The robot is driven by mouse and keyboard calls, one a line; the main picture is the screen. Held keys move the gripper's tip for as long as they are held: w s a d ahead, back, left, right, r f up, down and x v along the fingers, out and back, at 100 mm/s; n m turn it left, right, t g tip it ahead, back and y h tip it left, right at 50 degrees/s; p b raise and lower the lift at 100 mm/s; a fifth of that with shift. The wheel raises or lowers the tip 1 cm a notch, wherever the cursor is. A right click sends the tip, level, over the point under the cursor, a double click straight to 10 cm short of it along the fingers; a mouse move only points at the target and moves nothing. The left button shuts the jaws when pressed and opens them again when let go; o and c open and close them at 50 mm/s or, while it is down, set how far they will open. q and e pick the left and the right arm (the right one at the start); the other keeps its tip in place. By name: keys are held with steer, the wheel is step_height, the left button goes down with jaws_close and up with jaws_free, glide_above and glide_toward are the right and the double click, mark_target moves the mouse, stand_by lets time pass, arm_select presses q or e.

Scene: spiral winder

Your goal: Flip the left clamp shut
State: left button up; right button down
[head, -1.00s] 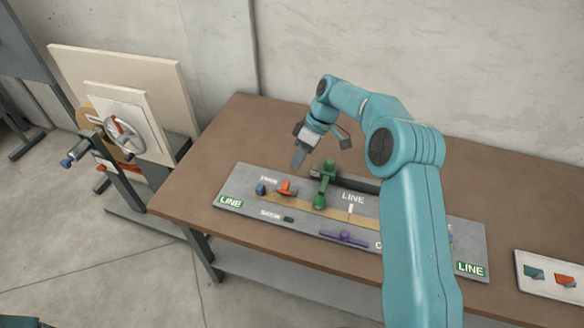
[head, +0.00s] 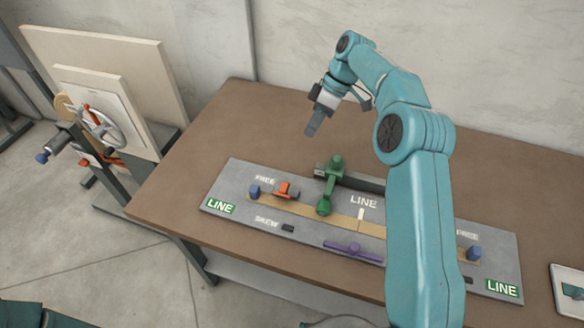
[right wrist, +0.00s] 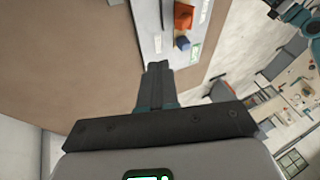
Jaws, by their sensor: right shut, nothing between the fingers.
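A grey board (head: 231,195) marked LINE, FREE and SKEW lies on the brown table. Near its left end sit an orange clamp-like piece (head: 285,190) and a small blue block (head: 254,192); whether the clamp is open or shut I cannot tell. A green lever piece (head: 331,184) stands right of the orange piece, across a tan strip. My right gripper (head: 313,128) is shut and empty, above the table behind the board, touching nothing. In the right wrist view its closed fingers (right wrist: 158,68) point toward the board's edge, with the orange piece (right wrist: 183,16) beyond. My left gripper does not show.
A purple bar (head: 354,250) lies along the board's front. My right arm hides part of the board's right side. A winder with a handwheel (head: 101,130) stands left of the table. The table (head: 215,135) left of and behind the board is clear.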

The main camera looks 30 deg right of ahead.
steer(key=p, duration=0.2)
glide_toward(285, 190)
steer(key=w+f, duration=0.2)
steer(key=f, duration=0.1)
steer(key=w+f, duration=0.1)
steer(key=shift+a+f, duration=0.25)
steer(key=shift+a, duration=0.1)
steer(key=shift+s+a+f, duration=0.25)
steer(key=shift+a+f, duration=0.15)
